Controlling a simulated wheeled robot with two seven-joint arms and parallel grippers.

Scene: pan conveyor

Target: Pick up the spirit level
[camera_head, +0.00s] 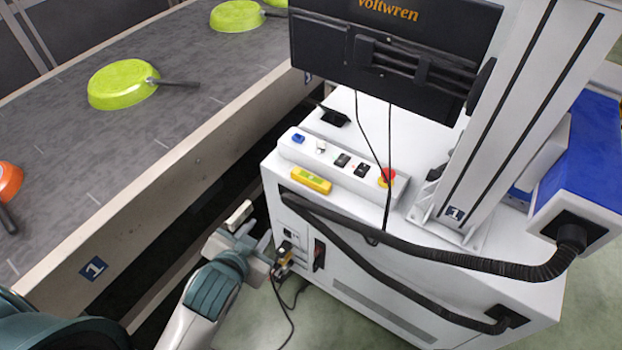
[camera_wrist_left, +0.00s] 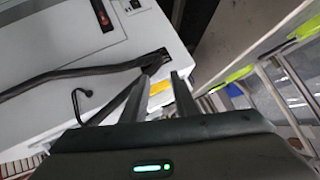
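The spirit level (camera_head: 311,180) is a short yellow bar. It lies along the front edge of the white machine's raised control panel, left of the red and yellow emergency button. My left gripper (camera_head: 262,238) is open and empty beside the machine's front left corner, below and left of the level and apart from it. In the left wrist view, a yellow piece that looks like the level (camera_wrist_left: 158,87) shows between the open fingers (camera_wrist_left: 163,97), partly hidden by the gripper body. My right gripper is not in view.
A black hose (camera_head: 400,245) runs across the white machine's (camera_head: 375,290) front, just below the level. The emergency button (camera_head: 387,177) and switches share the control panel (camera_head: 340,168). A black monitor (camera_head: 400,60) hangs behind. The conveyor (camera_head: 150,140) on the left carries green pans (camera_head: 122,84).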

